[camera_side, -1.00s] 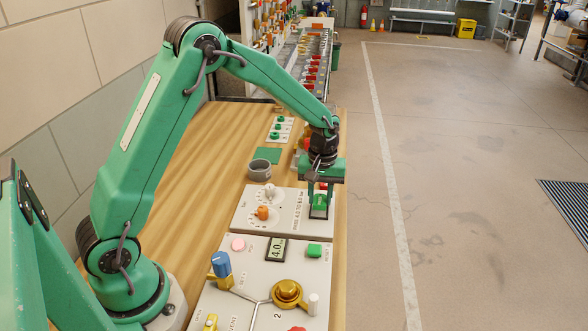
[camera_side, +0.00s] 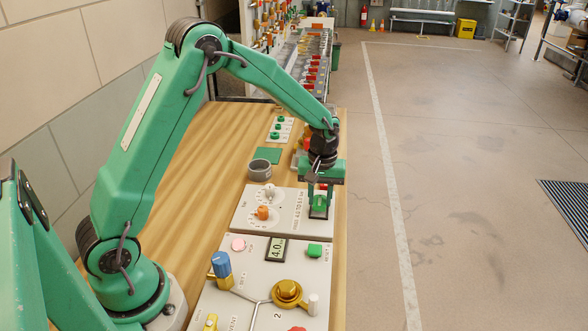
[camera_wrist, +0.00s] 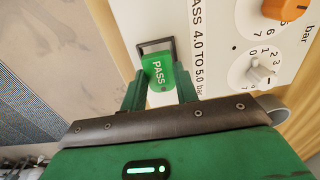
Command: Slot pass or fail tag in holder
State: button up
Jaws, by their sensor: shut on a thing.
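A green tag lettered PASS (camera_wrist: 158,72) is between the two green fingers of my gripper (camera_wrist: 157,84) in the wrist view. The fingers are shut on its sides. The tag also shows in the side view (camera_side: 319,207), below my gripper (camera_side: 320,192). A dark rectangular frame, the holder (camera_wrist: 153,44), is at the panel's edge, just beyond the tag's far edge. The tag overlaps its opening in this view; I cannot tell how deep it sits. The panel beside it is printed "PASS 4.0 TO 5.0 bar" (camera_wrist: 197,62).
An orange knob (camera_wrist: 286,8) and a white-grey knob (camera_wrist: 262,75) stand on the panel right of the tag. In the side view, a grey cup (camera_side: 260,169) is left of my gripper. A second panel with a 4.0 display (camera_side: 277,249) is nearer the camera. Floor lies to the right.

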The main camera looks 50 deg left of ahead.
jog(key=shift+f, duration=1.1)
dwell(1.8)
jog(key=o, duration=0.9)
jog(key=shift+r, duration=0.1)
jog(key=shift+o, duration=0.6)
jog(key=shift+r, duration=4)
